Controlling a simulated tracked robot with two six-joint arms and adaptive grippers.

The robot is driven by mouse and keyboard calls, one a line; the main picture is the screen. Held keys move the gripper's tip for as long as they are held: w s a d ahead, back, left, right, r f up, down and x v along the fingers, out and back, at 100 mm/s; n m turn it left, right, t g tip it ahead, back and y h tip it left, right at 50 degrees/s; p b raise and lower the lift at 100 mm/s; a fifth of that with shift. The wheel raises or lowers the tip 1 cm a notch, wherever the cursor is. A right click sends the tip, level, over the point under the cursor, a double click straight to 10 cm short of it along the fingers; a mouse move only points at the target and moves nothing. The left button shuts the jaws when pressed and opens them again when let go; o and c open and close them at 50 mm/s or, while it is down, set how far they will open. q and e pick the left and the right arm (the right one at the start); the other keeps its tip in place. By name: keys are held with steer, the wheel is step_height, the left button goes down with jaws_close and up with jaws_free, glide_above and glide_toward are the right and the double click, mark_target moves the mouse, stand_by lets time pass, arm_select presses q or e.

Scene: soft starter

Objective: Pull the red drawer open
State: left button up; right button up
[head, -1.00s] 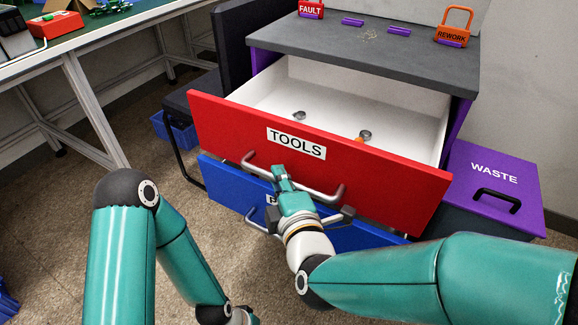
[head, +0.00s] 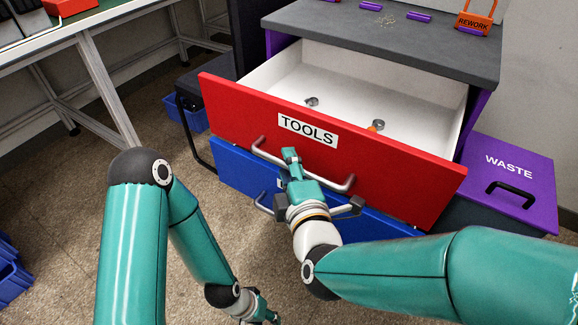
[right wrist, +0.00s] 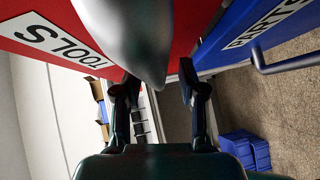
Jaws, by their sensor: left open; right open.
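The red drawer (head: 330,145), labelled TOOLS, stands well out of the cabinet, its white inside showing. Its silver bar handle (head: 335,185) runs across the front below the label. My right gripper (head: 290,158) is at the middle of this handle, overlapping it in the head view. In the right wrist view my right gripper (right wrist: 158,80) has its fingers apart, and the handle (right wrist: 125,35) looms large just beyond them. I cannot tell whether they touch. My left gripper (head: 268,315) is open, low at the bottom edge, partly cut off and away from the drawer.
A blue drawer (head: 235,175) sits shut below the red one. A purple WASTE bin (head: 520,185) stands at the right. Small round metal pieces (head: 312,101) lie in the red drawer. A workbench (head: 110,20) stands at the left. Open floor lies in front.

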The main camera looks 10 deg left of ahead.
steer(key=f+v, duration=0.1)
steer(key=v, duration=0.6)
steer(key=shift+s+r, duration=0.2)
steer(key=shift+r, duration=0.25)
steer(key=shift+d, duration=0.1)
